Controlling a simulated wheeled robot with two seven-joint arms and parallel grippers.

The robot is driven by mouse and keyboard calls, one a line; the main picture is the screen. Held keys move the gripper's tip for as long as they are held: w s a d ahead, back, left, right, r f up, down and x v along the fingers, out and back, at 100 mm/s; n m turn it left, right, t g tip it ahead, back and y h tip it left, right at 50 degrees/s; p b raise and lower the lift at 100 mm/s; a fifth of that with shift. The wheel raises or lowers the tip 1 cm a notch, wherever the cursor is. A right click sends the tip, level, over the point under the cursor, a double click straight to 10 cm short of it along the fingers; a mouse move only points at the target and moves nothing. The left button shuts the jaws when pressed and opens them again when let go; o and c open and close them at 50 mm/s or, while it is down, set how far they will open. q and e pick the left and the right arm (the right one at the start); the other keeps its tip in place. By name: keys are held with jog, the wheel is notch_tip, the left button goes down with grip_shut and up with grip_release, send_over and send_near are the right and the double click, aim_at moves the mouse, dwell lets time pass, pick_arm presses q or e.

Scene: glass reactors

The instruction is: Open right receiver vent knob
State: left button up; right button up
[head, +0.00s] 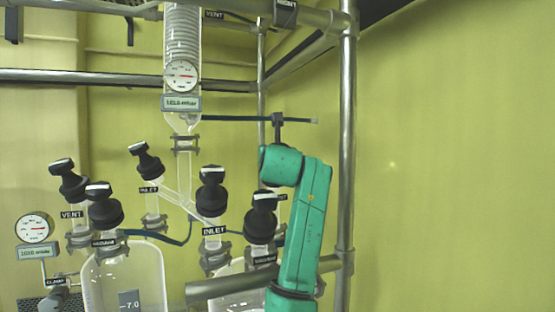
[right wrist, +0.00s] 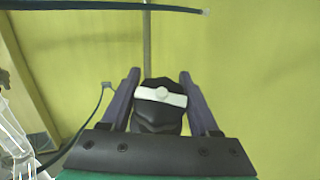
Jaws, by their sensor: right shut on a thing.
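In the right wrist view, a black knob with a white bar across its top (right wrist: 160,96) sits between the two dark fingers of my right gripper (right wrist: 159,76), which is shut on it. The white bar lies roughly crosswise, from finger to finger. In the head view, my green right arm covers this knob and the gripper at the right receiver; only a sliver of a label shows beside the arm. The right receiver (head: 232,268) stands partly behind my arm. My left gripper is not in view.
Near my arm stand two black-capped knobs, an inlet knob (head: 211,190) and another in front (head: 261,218). A steel post (head: 347,140) rises just right of the arm. A dark hose (head: 235,118) runs above. The left receiver (head: 125,278) has several similar knobs. Open wall lies right.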

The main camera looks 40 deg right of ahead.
jog(key=shift+r+n+t, duration=0.15)
jog(key=shift+n+t, duration=0.15)
jog(key=o, duration=1.4)
jog(key=shift+s+a+f+b, duration=0.15)
jog(key=shift+a+f+b, duration=0.1)
jog(key=shift+b, duration=0.1)
jog(key=b+v, duration=0.2)
jog(key=v, duration=0.2)
jog(key=b+v, duration=0.2)
jog(key=v, duration=0.3)
jog(key=b+v, duration=0.2)
jog(key=v, duration=0.3)
jog(key=shift+s+r+b, duration=0.15)
jog(key=shift+r+b, duration=0.25)
jog(key=shift+d, duration=0.1)
